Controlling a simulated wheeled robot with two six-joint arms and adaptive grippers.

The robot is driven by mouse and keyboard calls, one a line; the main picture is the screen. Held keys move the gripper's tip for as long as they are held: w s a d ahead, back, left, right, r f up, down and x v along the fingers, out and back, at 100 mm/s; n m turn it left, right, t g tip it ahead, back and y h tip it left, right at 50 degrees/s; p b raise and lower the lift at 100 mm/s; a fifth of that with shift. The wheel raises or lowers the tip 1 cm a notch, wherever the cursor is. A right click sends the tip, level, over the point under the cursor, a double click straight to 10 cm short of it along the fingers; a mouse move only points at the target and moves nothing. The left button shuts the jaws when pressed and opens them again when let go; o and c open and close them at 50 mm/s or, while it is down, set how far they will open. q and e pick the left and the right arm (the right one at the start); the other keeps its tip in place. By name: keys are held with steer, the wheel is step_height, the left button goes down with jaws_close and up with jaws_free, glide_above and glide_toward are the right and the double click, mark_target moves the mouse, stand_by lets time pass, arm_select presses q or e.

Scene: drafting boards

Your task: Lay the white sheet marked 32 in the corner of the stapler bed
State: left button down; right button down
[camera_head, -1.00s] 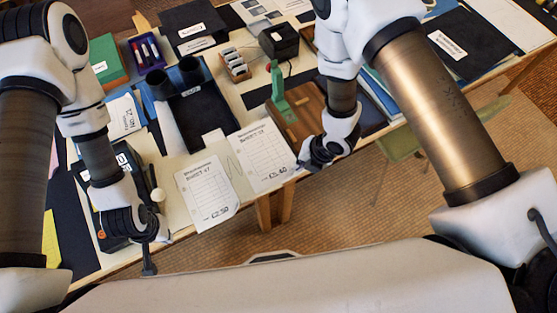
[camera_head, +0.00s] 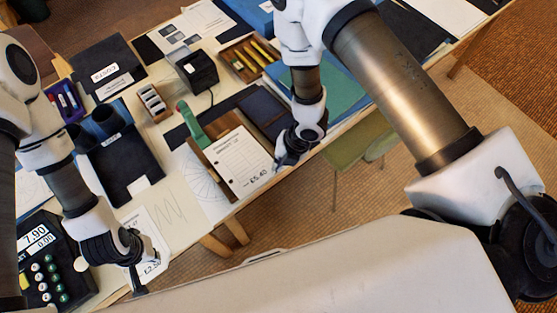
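A white sheet (camera_head: 238,163) with a printed grid and "£5.40" lies over the wooden stapler bed (camera_head: 213,181); its heading is too small to read surely. The bed's brown left and far edges show around it. The green stapler (camera_head: 188,124) stands at the bed's far left. My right gripper (camera_head: 281,158) is at the sheet's right edge and appears shut on it; its fingertips are partly hidden. A second white sheet (camera_head: 150,222), marked "£2.50", lies at the table's front edge. My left gripper (camera_head: 142,272) hangs beside it and partly covers it; its opening is unclear.
A black till (camera_head: 48,268) with round keys stands at the left. A black folder (camera_head: 125,165) lies behind the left gripper. A pen tray (camera_head: 247,58), a black box (camera_head: 196,70) and blue folders (camera_head: 337,85) fill the back.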

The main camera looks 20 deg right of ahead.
arm_select(q)
steer(key=shift+w+d+f, duration=0.15)
steer(key=shift+d+f, duration=0.15)
steer(key=shift+f, duration=0.25)
steer(key=shift+a+f+b, duration=0.15)
steer(key=shift+f+b, duration=0.05)
steer(key=shift+b, duration=0.25)
steer(key=shift+s, duration=0.2)
arm_select(e)
steer(key=shift+d+f, duration=0.2)
steer(key=shift+f, duration=0.35)
arm_select(q)
steer(key=shift+a, duration=0.1)
arm_select(e)
steer(key=c, duration=1.2)
jaws_free()
steer(key=shift+c, duration=0.2)
steer(key=v, duration=1.2)
